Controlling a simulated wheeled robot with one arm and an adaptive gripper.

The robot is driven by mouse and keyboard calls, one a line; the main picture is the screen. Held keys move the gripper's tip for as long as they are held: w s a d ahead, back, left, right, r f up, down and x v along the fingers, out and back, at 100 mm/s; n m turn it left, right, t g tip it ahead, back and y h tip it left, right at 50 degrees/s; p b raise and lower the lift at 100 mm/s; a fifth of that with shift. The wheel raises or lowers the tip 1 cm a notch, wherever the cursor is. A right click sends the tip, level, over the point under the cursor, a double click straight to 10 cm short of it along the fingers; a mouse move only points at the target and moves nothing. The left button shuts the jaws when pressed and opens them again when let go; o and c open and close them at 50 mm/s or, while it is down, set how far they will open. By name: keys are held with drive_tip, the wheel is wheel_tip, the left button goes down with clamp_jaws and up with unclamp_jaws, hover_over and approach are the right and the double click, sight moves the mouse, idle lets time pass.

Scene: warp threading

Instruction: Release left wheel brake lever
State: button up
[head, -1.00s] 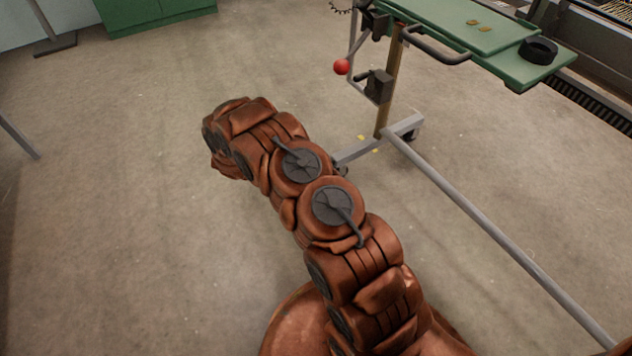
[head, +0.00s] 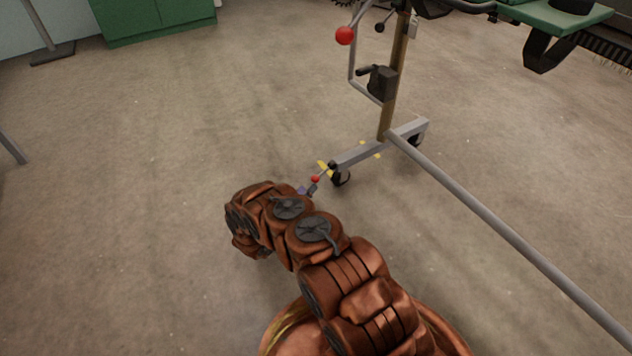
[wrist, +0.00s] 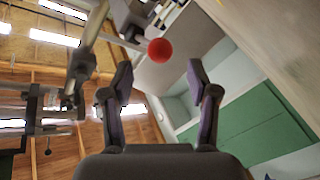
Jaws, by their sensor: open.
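The left wheel brake lever (head: 315,179) shows in the head view as a short bar with a small red knob, beside the caster (head: 341,177) at the near end of the stand's grey foot. My gripper (head: 308,189) is low, right at the knob, and partly hidden by my arm. In the wrist view my gripper (wrist: 160,76) is open and empty. A red knob (wrist: 160,50) on a grey rod, which seems to be the lever's, shows between and just beyond the fingertips. I cannot tell whether either finger touches it.
A larger red ball (head: 345,36) on a bent rod and a dark crank box (head: 382,83) are on the post (head: 397,75) above. A long grey rail (head: 500,230) runs along the right. Yellow marks (head: 325,168) lie by the foot.

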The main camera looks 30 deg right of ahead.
sight(314, 181)
drive_tip(key=b+x, duration=0.2)
drive_tip(key=x, duration=0.3)
drive_tip(key=shift+s+f, duration=0.1)
drive_tip(key=shift+f, duration=0.05)
drive_tip(key=shift+b+x, duration=0.45)
drive_tip(key=shift+x, duration=0.5)
drive_tip(key=shift+a, duration=0.1)
clamp_jaws()
drive_tip(key=shift+w, duration=0.2)
